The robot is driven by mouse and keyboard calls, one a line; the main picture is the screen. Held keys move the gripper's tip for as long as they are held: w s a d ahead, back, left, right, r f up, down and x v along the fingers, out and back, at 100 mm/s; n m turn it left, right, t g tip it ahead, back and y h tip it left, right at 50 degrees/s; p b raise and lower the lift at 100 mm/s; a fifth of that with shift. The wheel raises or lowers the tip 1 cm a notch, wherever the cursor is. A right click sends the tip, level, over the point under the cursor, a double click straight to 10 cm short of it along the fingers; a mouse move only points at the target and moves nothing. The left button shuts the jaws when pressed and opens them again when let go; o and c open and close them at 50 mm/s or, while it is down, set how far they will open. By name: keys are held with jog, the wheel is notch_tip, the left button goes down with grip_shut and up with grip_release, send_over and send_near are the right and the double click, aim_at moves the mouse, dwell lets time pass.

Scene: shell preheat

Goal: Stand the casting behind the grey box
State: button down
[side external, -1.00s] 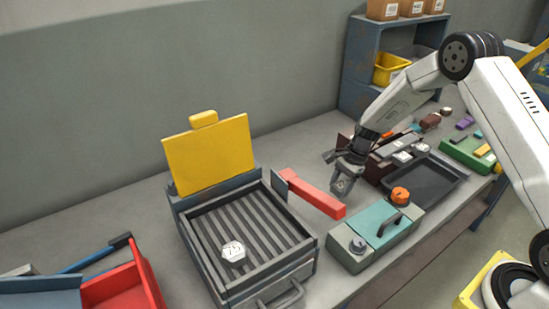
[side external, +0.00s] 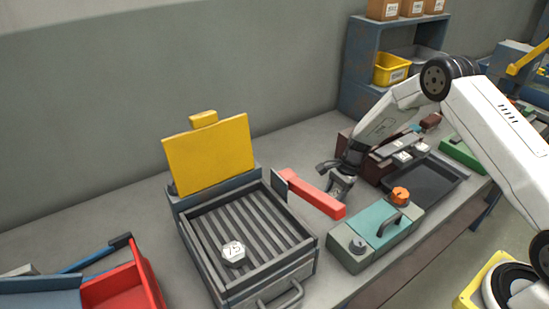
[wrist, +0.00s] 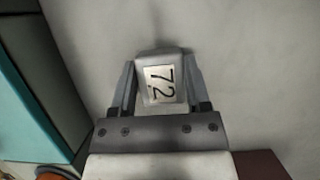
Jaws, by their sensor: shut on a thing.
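The casting (wrist: 161,78) is a small grey block with a white label reading 72. In the wrist view it sits between the two fingers of my gripper (wrist: 160,95), which is shut on it. In the side view my gripper (side external: 338,188) points down low over the bench, behind the grey box (side external: 352,257) and beside the red bar. The box has a teal lid, a dark handle and an orange knob. Its teal and grey side also shows at the left of the wrist view (wrist: 40,95). Whether the casting touches the bench I cannot tell.
A red bar (side external: 313,194) lies just left of my gripper. A dark tray (side external: 437,187) is to the right, with a dark red holder (side external: 373,168) behind it. A slatted heater (side external: 195,222) with a hexagonal piece marked 75 (side external: 234,252) and a yellow plate (side external: 210,155) stands left.

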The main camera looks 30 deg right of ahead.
jog(key=shift+f, duration=0.15)
jog(key=shift+c, duration=0.3)
grip_release()
jog(key=v, duration=1.2)
dwell(0.6)
